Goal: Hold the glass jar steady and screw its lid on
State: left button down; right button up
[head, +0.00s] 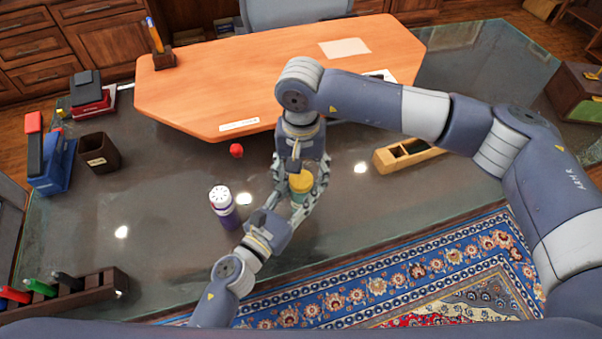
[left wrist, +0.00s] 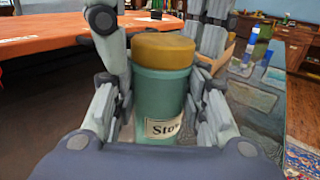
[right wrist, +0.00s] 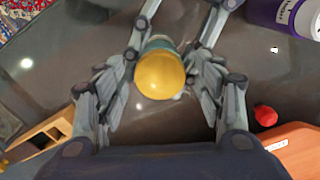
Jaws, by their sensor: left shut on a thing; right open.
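The teal glass jar (left wrist: 160,95) stands upright in the left wrist view, with a pale label reading "Sto". Its yellow-brown lid (left wrist: 163,50) sits on top of it; how tightly it is screwed cannot be seen. In the head view the lid (head: 301,182) hides most of the jar. My left gripper (head: 298,204) comes from the lower left and is shut around the jar's body. My right gripper (head: 301,172) points down from above, open, with its fingers on either side of the lid. The right wrist view shows the lid (right wrist: 160,75) between these spread fingers.
A white-capped purple bottle (head: 223,208) stands left of my left gripper. A small red object (head: 236,151) lies near the orange desk panel (head: 220,85). A wooden tray (head: 408,154) is to the right. A pen rack (head: 70,290) is at the lower left.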

jog(key=shift+r, duration=2.25)
notch_tip(320, 180, up, 4)
jog(key=shift+f, duration=0.25)
jog(key=shift+c, duration=0.2)
jog(key=shift+f, duration=4.05)
